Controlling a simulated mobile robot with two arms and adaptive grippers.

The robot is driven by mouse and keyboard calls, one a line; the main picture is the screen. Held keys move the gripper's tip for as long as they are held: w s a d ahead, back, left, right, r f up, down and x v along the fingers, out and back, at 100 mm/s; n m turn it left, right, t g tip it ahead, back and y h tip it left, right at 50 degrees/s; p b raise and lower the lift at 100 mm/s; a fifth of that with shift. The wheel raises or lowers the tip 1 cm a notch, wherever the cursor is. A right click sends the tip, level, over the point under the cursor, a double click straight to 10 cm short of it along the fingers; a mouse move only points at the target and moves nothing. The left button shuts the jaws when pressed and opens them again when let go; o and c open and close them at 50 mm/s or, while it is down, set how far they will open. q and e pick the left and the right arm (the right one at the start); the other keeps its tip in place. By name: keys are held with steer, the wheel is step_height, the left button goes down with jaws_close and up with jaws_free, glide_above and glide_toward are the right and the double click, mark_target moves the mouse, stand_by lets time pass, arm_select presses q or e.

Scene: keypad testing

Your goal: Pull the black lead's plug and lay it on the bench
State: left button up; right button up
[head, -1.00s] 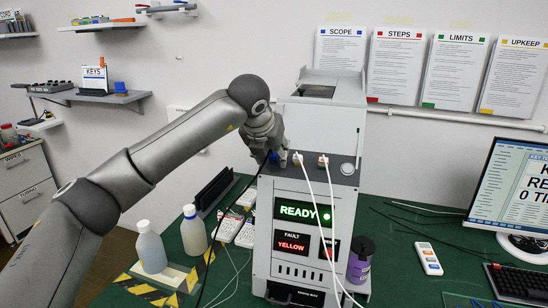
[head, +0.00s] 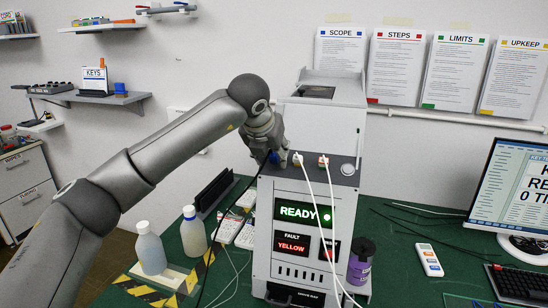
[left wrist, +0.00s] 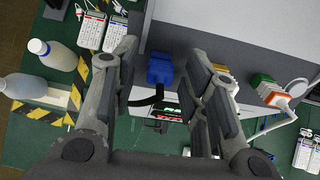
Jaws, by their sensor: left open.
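The black lead's plug is a blue block (left wrist: 160,68) seated at the top edge of the grey tester (head: 315,125). In the head view, a little of the blue plug (head: 274,158) shows beside my fingers. The black lead (head: 232,228) hangs from it down the tester's left side to the bench. My left gripper (head: 266,148) is at the plug. In the left wrist view, its fingers (left wrist: 162,60) are open, one on each side of the plug, with gaps visible. The green bench (head: 172,246) lies below.
Two white leads with plugs (head: 297,158) (head: 323,160) stand right of the blue plug. Two bottles (head: 151,248) (head: 193,231) and handheld keypads (head: 228,228) are left of the tester. A purple-labelled canister (head: 360,262) and a monitor (head: 510,185) are right.

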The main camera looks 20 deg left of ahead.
stand_by(0.5)
arm_select(q)
jaws_close()
steer(key=shift+r, duration=0.1)
steer(key=shift+v, duration=2.95)
